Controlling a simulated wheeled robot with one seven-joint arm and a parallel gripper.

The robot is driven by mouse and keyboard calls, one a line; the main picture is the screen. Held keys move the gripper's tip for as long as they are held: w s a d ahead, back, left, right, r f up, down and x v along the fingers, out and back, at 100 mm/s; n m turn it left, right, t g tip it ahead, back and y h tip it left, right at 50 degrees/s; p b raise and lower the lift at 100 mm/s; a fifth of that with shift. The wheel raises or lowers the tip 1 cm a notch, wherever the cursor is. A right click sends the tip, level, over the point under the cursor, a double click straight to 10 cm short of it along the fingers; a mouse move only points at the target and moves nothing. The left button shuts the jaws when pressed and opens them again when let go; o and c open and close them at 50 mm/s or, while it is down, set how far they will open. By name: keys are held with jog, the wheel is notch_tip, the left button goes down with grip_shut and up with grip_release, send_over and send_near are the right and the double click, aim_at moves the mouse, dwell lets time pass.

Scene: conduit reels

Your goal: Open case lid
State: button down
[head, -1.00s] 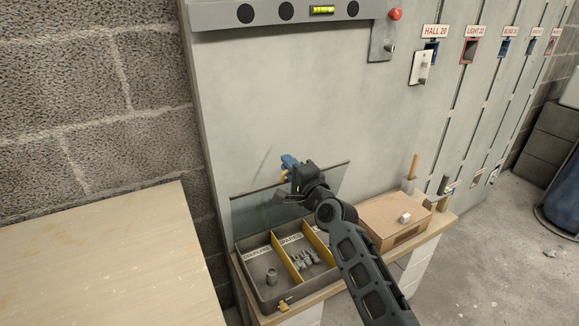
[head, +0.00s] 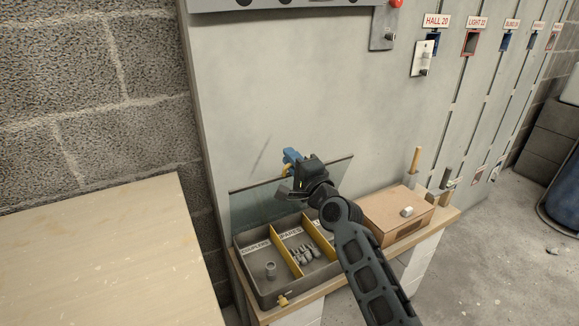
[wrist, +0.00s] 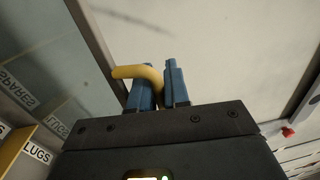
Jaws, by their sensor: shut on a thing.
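The grey case (head: 262,297) sits on a wooden ledge, with yellow dividers and labelled compartments. Its glassy lid (head: 262,204) stands raised at the case's back edge, in front of the grey panel. My gripper (head: 290,158) is at the lid's upper edge, its blue fingers shut on a yellow curved handle (wrist: 132,72). In the wrist view, the blue fingers (wrist: 158,82) hide part of the handle. The lid also shows at the left of the wrist view (wrist: 50,62), mirroring the labels. My arm hides the case's right part in the head view.
A brown box (head: 388,222) with a small light block on top stands right of the case. Upright tools stand behind it. A pale wooden table (head: 105,250) is at the left front. The grey panel (head: 290,90) rises close behind the lid.

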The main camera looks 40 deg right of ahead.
jog(key=shift+s+a+f+b, duration=0.15)
jog(key=shift+s+f+b, duration=0.45)
jog(key=shift+b, duration=0.45)
jog(key=s, duration=0.1)
jog(key=s+a+b, duration=0.1)
jog(key=s, duration=0.1)
jog(key=shift+s+f+t, duration=0.1)
jog(key=shift+f+t, duration=0.1)
jog(key=shift+t, duration=0.1)
jog(key=c, duration=1.5)
grip_release()
jog(key=shift+o, duration=0.2)
jog(key=b+v, duration=0.1)
jog(key=v, duration=0.6)
jog(key=shift+s, duration=0.35)
jog(key=shift+a+f, duration=0.1)
jog(key=shift+a, duration=0.05)
